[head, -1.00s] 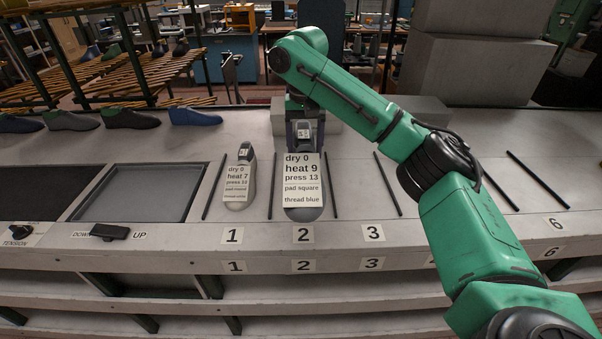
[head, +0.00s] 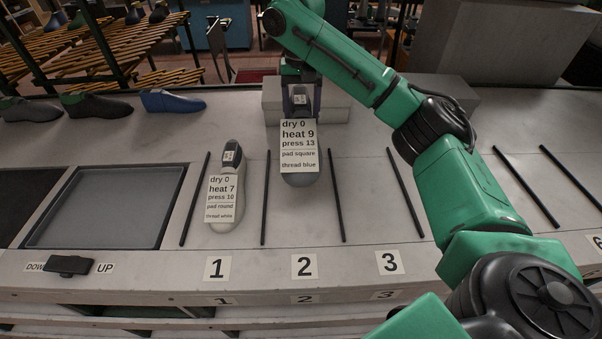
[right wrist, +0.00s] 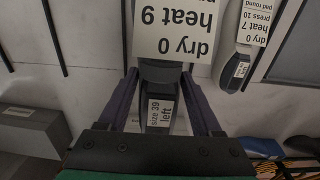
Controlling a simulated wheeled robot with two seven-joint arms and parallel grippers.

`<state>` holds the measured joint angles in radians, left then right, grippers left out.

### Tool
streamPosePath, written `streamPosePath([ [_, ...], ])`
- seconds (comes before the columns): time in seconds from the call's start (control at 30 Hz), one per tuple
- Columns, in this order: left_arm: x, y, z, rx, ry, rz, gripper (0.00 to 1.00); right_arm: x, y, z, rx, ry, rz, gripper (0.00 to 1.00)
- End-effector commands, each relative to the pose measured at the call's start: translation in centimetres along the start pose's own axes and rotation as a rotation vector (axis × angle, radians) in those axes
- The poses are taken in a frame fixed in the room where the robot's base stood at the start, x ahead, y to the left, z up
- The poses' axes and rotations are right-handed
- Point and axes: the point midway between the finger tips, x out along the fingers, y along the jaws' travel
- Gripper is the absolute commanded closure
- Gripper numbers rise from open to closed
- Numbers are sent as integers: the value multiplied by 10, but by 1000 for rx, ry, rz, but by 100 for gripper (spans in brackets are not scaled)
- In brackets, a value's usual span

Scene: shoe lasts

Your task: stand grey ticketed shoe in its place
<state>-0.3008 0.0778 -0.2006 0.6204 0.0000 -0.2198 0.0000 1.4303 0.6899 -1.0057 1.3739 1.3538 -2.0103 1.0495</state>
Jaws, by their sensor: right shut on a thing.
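The grey shoe (head: 301,181) bears a white ticket (head: 299,146) reading dry 0, heat 9, press 13, pad square, thread blue. My right gripper (head: 300,92) is shut on its heel end, and the toe points toward the front. The shoe is above or on the back part of the place marked 2 (head: 304,267), between two black rods; I cannot tell whether its sole touches. In the right wrist view the fingers (right wrist: 158,88) flank the heel, whose label reads size 39 left. My left gripper is not in view.
Another grey ticketed shoe (head: 226,224) lies in place 1, left of the held shoe. Place 3 (head: 389,262) is empty between its rods. A grey block (head: 338,108) stands behind place 2. A blue shoe (head: 172,101) and dark shoes lie at the back left.

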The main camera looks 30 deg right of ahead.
Motion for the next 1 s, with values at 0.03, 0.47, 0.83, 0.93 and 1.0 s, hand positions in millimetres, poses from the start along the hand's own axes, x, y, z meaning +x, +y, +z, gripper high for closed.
streamPosePath([
  [0.03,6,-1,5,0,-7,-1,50,15,0,0,-1,-3,0,100],
  [0.47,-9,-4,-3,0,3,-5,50,103,1,0,1,0,2,100],
  [0.83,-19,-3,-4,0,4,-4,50,159,0,0,0,0,1,100],
  [0.93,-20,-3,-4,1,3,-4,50,171,0,0,0,2,0,100],
  [1.0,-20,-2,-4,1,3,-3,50,173,0,-1,-1,4,-2,100],
])
